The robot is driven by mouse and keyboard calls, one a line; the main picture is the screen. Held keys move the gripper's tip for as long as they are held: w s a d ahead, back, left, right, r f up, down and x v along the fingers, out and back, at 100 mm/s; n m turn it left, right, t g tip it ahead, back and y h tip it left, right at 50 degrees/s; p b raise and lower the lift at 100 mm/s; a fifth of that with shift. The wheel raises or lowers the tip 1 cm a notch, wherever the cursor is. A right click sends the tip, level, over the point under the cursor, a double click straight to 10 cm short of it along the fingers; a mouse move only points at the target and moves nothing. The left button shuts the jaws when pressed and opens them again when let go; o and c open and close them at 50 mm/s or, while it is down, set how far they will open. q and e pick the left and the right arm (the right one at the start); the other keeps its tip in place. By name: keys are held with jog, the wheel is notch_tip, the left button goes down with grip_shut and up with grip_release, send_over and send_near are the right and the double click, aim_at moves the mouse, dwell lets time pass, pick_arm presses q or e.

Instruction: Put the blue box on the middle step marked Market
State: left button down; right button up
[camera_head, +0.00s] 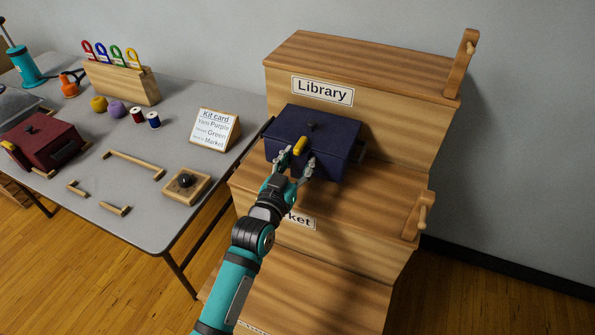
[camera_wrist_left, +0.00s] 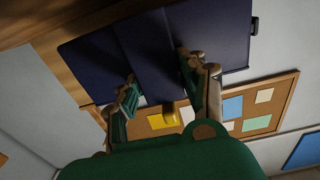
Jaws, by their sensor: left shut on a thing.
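The blue box (camera_head: 335,138) is dark blue with a small dark knob on its lid and a yellow piece on its near side. It is over the middle step (camera_head: 375,195), close to the riser marked Library. I cannot tell whether its base touches the step. My left gripper (camera_head: 297,160) is shut on the box at its near side, by the yellow piece. In the left wrist view the dark blue box (camera_wrist_left: 160,50) fills the space beyond the fingers (camera_wrist_left: 160,85). The Market label (camera_head: 302,221) is partly hidden by my left arm. My right gripper is not in view.
The top step (camera_head: 365,65) is bare. Wooden end posts with pegs (camera_head: 417,216) stand at the right ends of the steps. The grey table (camera_head: 150,205) at left holds a red box (camera_head: 45,145), a kit card (camera_head: 214,130), spools and wooden pieces.

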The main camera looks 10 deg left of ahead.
aim_at(298, 171)
pick_arm(q)
jog(key=shift+f, duration=1.65)
jog(key=c, duration=0.7)
grip_release()
jog(key=shift+s, duration=0.1)
jog(key=s, duration=0.4)
jog(key=s+a, duration=0.1)
jog(key=s, duration=0.3)
jog(key=s+a, duration=0.1)
jog(key=s, duration=0.2)
jog(key=shift+s+a, duration=0.2)
jog(key=shift+s, duration=0.2)
